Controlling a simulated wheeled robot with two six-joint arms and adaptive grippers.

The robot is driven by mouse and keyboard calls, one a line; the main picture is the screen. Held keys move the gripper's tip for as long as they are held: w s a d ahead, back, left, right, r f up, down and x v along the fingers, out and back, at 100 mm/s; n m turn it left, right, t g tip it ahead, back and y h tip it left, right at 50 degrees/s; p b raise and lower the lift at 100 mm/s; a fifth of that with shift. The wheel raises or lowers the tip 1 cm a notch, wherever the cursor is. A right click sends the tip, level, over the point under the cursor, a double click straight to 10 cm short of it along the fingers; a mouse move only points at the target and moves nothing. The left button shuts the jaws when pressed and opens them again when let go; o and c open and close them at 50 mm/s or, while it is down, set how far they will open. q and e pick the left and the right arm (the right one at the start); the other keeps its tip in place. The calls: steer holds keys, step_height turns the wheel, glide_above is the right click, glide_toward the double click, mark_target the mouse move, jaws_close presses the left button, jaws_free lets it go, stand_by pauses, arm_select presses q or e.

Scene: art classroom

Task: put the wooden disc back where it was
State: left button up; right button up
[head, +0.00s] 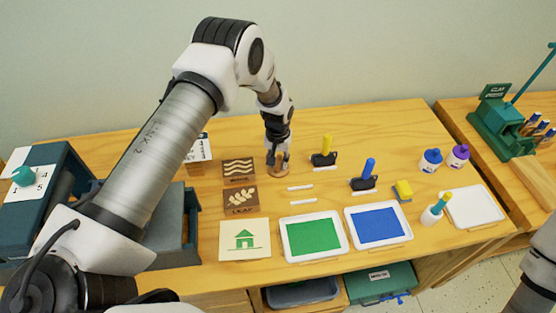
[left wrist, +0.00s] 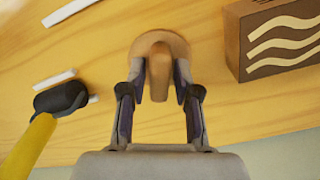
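The wooden disc (head: 279,174) is round and light brown with a raised knob, on or just above the wooden table; the frames do not settle which. In the left wrist view the disc (left wrist: 155,42) lies beyond my fingertips, with its knob between them. My left gripper (head: 278,158) points down over it, and its two fingers also show in the left wrist view (left wrist: 159,85) on either side of the knob, very close to it. I cannot tell whether they press on it. My right gripper is out of view.
The wavy-line block (head: 238,169) and leaf block (head: 240,199) stand left of the disc. White sticks (head: 300,188), a yellow-handled roller (head: 325,152) and a blue-handled roller (head: 367,174) are right.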

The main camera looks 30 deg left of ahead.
mark_target(278, 161)
arm_select(q)
steer(key=shift+r, duration=0.45)
step_height(278, 161, up, 12)
steer(key=b, duration=0.3)
steer(key=shift+f, duration=0.25)
